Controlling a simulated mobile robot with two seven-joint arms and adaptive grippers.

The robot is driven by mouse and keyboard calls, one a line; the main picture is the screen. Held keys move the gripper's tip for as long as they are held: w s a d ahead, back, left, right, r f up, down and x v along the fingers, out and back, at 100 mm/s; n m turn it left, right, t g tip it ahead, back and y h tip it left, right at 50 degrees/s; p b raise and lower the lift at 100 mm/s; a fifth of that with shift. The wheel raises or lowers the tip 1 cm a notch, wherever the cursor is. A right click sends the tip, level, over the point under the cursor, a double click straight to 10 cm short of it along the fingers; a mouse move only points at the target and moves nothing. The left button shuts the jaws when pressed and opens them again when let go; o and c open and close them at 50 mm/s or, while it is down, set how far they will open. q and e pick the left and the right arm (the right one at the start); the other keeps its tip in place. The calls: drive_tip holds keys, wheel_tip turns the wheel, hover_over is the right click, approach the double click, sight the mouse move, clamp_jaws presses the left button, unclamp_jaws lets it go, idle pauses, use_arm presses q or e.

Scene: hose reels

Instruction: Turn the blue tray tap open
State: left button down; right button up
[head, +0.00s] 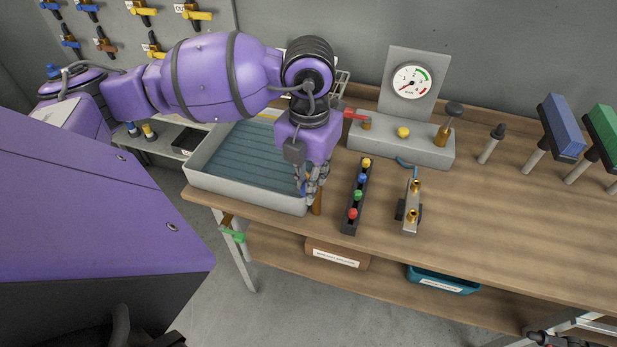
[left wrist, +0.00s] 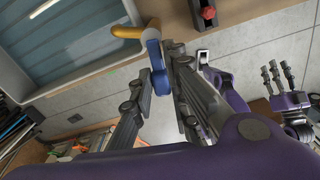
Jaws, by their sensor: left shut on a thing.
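The grey-walled tray (head: 250,193) with a blue-grey ribbed floor sits at the left end of the wooden bench. The blue tray tap (left wrist: 157,62) is at the tray's corner, with a brass-coloured pipe (left wrist: 128,32) beside its handle. My left gripper (head: 312,193) reaches down there from above. In the left wrist view its fingers (left wrist: 160,88) are shut on the blue handle, one on each side. The head view mostly hides the handle behind the fingers. My right gripper (left wrist: 270,75) shows at the right of the left wrist view, away from the tap; its grip is unclear.
A dark rack (head: 350,225) with coloured knobs and a brass-fitted block (head: 411,205) stand close right of my left gripper. A gauge stand (head: 413,82) is behind. A green tap (head: 233,235) hangs below the bench edge. Front bench space at right is clear.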

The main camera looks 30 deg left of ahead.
use_arm(q)
drive_tip(key=c, duration=1.7)
unclamp_jaws()
drive_tip(key=shift+r, duration=0.15)
wheel_tip(320, 180, up, 12)
drive_tip(key=shift+f, duration=0.1)
